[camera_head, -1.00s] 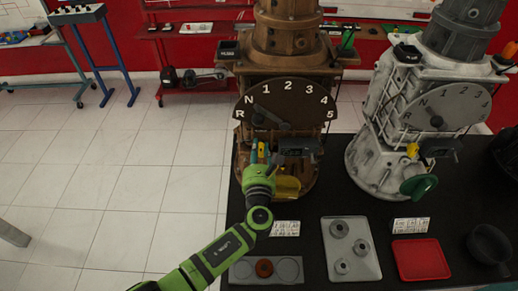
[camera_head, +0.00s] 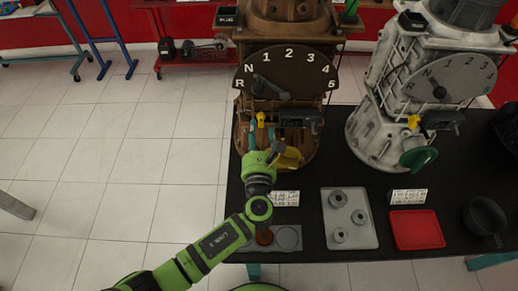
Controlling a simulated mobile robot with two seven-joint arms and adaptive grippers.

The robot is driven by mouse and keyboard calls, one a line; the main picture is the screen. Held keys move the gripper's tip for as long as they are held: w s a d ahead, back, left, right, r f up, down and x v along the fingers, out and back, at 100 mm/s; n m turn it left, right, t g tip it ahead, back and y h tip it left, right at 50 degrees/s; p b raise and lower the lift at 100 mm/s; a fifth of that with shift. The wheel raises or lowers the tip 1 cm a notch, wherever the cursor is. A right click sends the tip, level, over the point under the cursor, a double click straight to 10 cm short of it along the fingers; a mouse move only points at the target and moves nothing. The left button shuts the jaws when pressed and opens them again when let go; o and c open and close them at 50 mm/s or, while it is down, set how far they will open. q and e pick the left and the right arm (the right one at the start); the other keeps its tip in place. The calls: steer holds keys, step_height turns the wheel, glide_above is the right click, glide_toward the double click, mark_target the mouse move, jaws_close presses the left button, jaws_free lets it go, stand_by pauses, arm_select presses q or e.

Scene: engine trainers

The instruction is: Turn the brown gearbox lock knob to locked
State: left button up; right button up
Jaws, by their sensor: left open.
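The brown gearbox (camera_head: 245,125) stands upright at the left end of the black table. Its dark dial (camera_head: 300,75) carries the marks R, N and 1 to 5, and a grey lever is at the dial's left side. The small yellow lock knob (camera_head: 261,118) sits below the dial, left of a dark block; its exact turn is too small to read. My left gripper (camera_head: 262,133) is open just below the knob, its two teal fingers pointing up and apart, with nothing seen between them. My right gripper is not in view.
A yellow crank (camera_head: 288,158) sits close right of my left gripper. A grey gearbox (camera_head: 375,130) with a green handle stands to the right. A parts tray (camera_head: 350,235), a red tray (camera_head: 416,230) and a dark pan (camera_head: 487,220) are on the table.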

arm_select(q)
steer(key=s, duration=0.7)
stand_by(0.3)
